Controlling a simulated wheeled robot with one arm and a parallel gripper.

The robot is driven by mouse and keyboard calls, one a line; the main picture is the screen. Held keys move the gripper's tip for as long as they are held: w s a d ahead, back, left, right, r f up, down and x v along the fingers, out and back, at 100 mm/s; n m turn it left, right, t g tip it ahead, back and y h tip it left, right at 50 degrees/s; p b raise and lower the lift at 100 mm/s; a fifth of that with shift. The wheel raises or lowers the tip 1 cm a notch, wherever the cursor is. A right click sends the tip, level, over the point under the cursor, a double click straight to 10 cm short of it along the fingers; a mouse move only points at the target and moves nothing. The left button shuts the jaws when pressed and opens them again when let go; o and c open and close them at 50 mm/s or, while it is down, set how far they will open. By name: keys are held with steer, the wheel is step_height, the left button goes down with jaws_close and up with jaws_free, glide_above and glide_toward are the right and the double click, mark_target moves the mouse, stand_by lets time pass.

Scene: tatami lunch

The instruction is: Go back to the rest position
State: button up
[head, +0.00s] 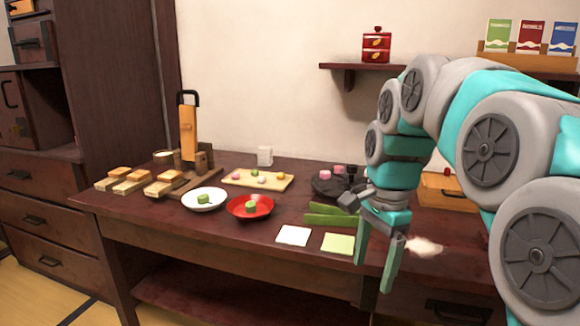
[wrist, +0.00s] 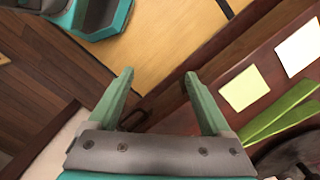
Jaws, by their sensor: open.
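My gripper (head: 376,262) hangs fingers down at the front right of the dark red table (head: 180,226) in the head view. Its two green fingers are apart with nothing between them. In the wrist view my gripper (wrist: 158,88) is also open and empty, over the table's front edge and the tatami floor (wrist: 175,45). A pale green paper square (head: 338,243) and a white paper square (head: 293,235) lie flat to the left of the fingers. The fingers do not touch them.
Green leaf strips (head: 335,213) lie behind the papers. A red bowl (head: 250,213) and a white plate (head: 204,205), each with a green piece, stand further left. A board of small sweets (head: 262,184) lies behind. A shelf (head: 350,67) hangs on the back wall.

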steer(key=s+f+n, duration=0.6)
steer(key=s+f, duration=0.2)
steer(key=s, duration=0.4)
steer(key=s+f+n+g, duration=0.1)
steer(key=s+f+n, duration=0.6)
steer(key=s, duration=0.5)
steer(key=shift+s+d+f+h, duration=0.15)
steer(key=shift+s+f+h, duration=0.25)
steer(key=shift+f, duration=0.25)
steer(key=shift+c, duration=0.4)
